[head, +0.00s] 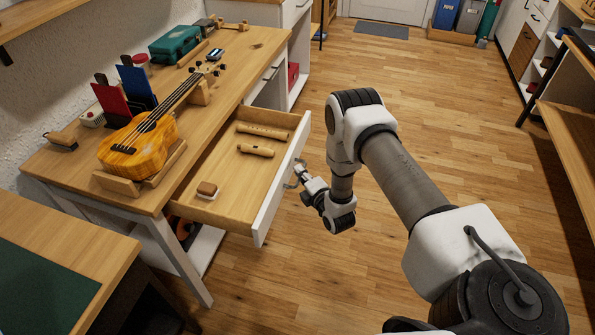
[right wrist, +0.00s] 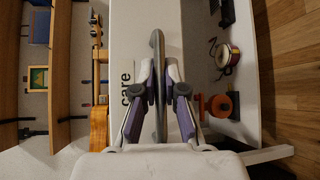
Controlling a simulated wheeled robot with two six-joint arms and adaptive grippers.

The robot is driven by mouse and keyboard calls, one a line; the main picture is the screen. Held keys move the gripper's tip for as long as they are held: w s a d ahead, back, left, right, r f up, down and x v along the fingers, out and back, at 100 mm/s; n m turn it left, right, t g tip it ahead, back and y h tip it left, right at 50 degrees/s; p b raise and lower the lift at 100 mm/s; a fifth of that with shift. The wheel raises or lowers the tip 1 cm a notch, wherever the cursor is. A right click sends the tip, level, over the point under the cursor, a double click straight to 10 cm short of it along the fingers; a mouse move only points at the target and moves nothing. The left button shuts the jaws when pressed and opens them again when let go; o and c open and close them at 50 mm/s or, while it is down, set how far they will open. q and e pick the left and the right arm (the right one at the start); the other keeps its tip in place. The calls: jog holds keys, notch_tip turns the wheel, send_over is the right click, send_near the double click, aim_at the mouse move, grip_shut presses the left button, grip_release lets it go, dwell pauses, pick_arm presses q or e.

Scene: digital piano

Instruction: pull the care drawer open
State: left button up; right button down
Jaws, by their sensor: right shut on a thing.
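The care drawer (head: 225,205) stands pulled out of the wooden desk, its inside showing in the head view. Its white front (head: 283,183) faces my right arm, and in the right wrist view the front carries the word "care" (right wrist: 127,82). A grey bar handle (right wrist: 157,60) runs between the fingers of my right gripper (right wrist: 158,85), which is shut on it. In the head view my right gripper (head: 299,178) is at the middle of the drawer front. My left gripper is not in view.
Two wooden pipes (head: 256,150) and a small brown and white block (head: 207,190) lie in the drawer. A ukulele (head: 140,145) rests in a stand on the desk (head: 70,170). The wooden floor (head: 300,270) in front of the drawer is clear.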

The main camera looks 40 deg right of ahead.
jog(key=c, duration=1.2)
grip_release()
jog(key=shift+s, duration=0.1)
jog(key=s, duration=0.4)
jog(key=s+a+r, duration=0.1)
jog(key=s, duration=0.6)
jog(key=shift+s+a+r, duration=0.3)
jog(key=shift+r, duration=0.05)
